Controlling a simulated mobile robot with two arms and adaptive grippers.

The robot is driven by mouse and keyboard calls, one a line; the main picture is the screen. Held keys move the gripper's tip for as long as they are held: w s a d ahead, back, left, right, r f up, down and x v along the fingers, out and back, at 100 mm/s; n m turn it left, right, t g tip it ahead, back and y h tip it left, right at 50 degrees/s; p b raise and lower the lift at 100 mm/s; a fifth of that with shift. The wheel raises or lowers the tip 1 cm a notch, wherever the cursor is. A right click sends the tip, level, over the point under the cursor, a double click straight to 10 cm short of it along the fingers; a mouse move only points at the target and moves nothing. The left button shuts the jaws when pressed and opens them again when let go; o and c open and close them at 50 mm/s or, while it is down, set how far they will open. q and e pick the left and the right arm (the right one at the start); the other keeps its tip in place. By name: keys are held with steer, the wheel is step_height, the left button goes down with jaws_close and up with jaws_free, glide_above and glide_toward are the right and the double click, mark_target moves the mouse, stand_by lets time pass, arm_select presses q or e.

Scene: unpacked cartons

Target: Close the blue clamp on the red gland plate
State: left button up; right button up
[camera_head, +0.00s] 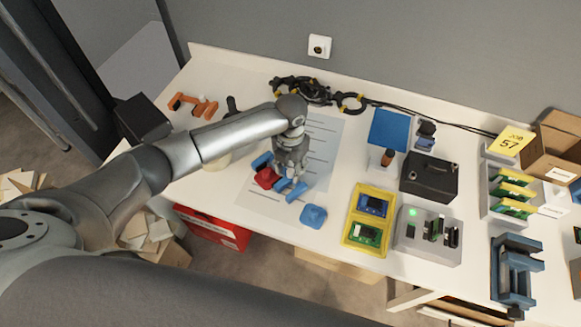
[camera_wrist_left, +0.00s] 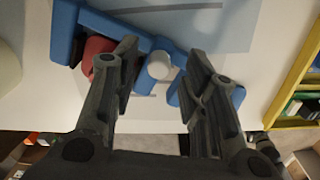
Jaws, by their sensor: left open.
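The blue clamp (camera_head: 292,190) lies on the pale sheet on the table. Its blue frame (camera_wrist_left: 125,30) fills the upper left of the left wrist view. The red gland plate (camera_head: 266,178) sits within the clamp, and a red part (camera_wrist_left: 97,47) shows beside my left finger in the wrist view. My left gripper (camera_head: 291,172) is open over the clamp. In the wrist view, its fingers (camera_wrist_left: 163,62) stand on either side of a light grey cylindrical knob (camera_wrist_left: 159,66). I cannot tell whether they touch it. My right gripper is not in view.
A yellow tray (camera_head: 348,240) with circuit boards and a grey fixture (camera_head: 405,246) stand to the right. An orange clamp (camera_head: 193,105) and black cable (camera_head: 385,104) lie behind. A blue vise (camera_head: 515,265) stands far right.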

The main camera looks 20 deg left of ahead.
mark_target(291, 171)
arm_select(q)
step_height(291, 171, up, 11)
stand_by(0.3)
stand_by(0.5)
